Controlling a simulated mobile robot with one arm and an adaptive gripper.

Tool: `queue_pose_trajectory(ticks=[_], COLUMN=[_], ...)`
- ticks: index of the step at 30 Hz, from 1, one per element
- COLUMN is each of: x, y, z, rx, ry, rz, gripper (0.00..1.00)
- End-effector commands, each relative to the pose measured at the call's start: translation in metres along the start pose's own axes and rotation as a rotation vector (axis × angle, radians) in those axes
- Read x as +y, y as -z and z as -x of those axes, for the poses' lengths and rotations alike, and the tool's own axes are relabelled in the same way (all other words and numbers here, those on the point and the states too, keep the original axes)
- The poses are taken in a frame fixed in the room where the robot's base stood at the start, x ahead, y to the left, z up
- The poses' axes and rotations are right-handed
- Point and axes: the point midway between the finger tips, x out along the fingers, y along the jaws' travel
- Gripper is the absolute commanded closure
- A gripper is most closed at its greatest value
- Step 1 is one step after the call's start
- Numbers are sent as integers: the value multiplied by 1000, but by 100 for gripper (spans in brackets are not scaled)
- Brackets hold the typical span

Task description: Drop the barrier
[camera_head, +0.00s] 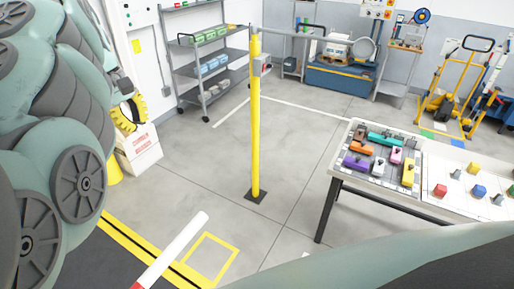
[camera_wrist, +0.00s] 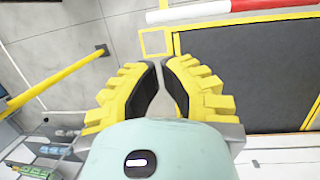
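A red and white striped bar (camera_head: 172,248) runs in from the bottom edge of the head view, with its white end free. It also crosses the top right of the wrist view (camera_wrist: 215,11). A yellow post (camera_head: 255,120) stands upright on a dark base plate, with a small grey fitting (camera_head: 263,62) near its top; the bar's end is apart from it. The post shows at left in the wrist view (camera_wrist: 55,80). My gripper (camera_wrist: 160,66) has yellow fingers with dark pads, parted and empty, away from bar and post. One finger shows in the head view (camera_head: 129,113).
A table (camera_head: 340,168) with coloured blocks stands at right. A dark mat (camera_wrist: 245,75) with yellow edging lies beside a yellow floor square (camera_head: 211,258). Grey shelves (camera_head: 188,75), a blue chest (camera_head: 338,80) and a yellow pallet truck (camera_head: 455,95) stand behind. Open floor surrounds the post.

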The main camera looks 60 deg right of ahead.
Motion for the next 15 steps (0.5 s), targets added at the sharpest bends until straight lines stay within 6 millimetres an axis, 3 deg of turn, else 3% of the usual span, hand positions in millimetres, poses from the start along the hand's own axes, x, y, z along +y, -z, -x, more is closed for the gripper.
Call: queue_pose_trajectory(ticks=[4,12,15], x=[-3,-4,-1], y=[1,3,2], z=[-17,-75,-75], rx=[0,0,5], ry=[2,5,1], rz=[5,6,4], gripper=[100,100,100])
